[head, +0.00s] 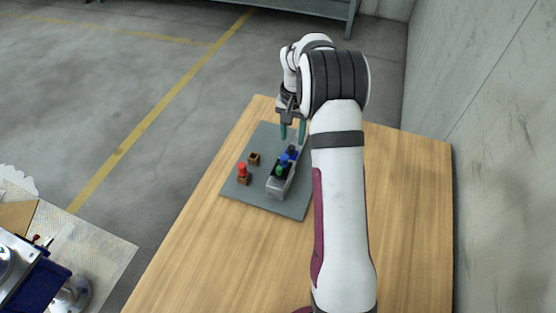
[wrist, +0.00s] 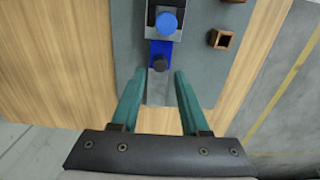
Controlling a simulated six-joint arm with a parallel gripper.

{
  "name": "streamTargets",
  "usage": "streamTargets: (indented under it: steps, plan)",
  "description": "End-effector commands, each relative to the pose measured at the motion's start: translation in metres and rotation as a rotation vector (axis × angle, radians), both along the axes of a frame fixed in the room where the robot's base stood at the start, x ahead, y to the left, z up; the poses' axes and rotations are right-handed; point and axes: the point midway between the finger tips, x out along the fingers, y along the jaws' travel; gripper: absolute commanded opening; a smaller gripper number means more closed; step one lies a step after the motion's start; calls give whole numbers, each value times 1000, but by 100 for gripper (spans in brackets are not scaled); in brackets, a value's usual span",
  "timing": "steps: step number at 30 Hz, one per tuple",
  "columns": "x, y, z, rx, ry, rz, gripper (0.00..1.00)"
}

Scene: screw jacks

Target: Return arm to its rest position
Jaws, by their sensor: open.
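A grey metal block (head: 279,185) on the board carries a green piece (head: 281,170) and a blue piece (head: 291,152). A blue round top (wrist: 166,23) shows beyond the dark knob in the wrist view. My forearm hides part of the board's right side.
The grey board (head: 236,188) lies on a wooden table (head: 405,215). A red piece (head: 242,169) stands in a small brown holder; another brown holder (head: 253,159) looks empty. A concrete wall (head: 500,130) stands at right. A second bench with blue equipment (head: 38,286) is at lower left.

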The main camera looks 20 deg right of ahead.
Motion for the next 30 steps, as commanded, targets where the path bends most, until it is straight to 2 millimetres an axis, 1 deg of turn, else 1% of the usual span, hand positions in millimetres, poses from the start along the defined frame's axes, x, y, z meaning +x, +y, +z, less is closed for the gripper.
streamTargets:
  steps: [1, 3, 6, 18, 20, 21, 23, 24, 25, 26, 27, 29, 30]
  plan:
    - [0, 0, 9, 0, -3, -1, 45]
    - [1, 0, 18, 0, -3, -1, 45]
    - [0, 0, 27, 0, -1, 0, 45]
    - [0, 0, 28, 0, 0, 0, 45]
    - [-3, 6, 34, 3, -1, 6, 45]
    - [-10, 16, 45, 7, -4, 16, 45]
    - [-29, 41, 72, 20, -10, 43, 45]
    - [-51, 64, 93, 33, -13, 69, 45]
    - [-71, 83, 107, 42, -14, 92, 45]
    - [-94, 101, 120, 54, -15, 114, 45]
    - [-127, 124, 133, 70, -16, 144, 45]
    - [-176, 152, 142, 93, -15, 185, 45]
    - [-208, 167, 144, 108, -15, 210, 45]
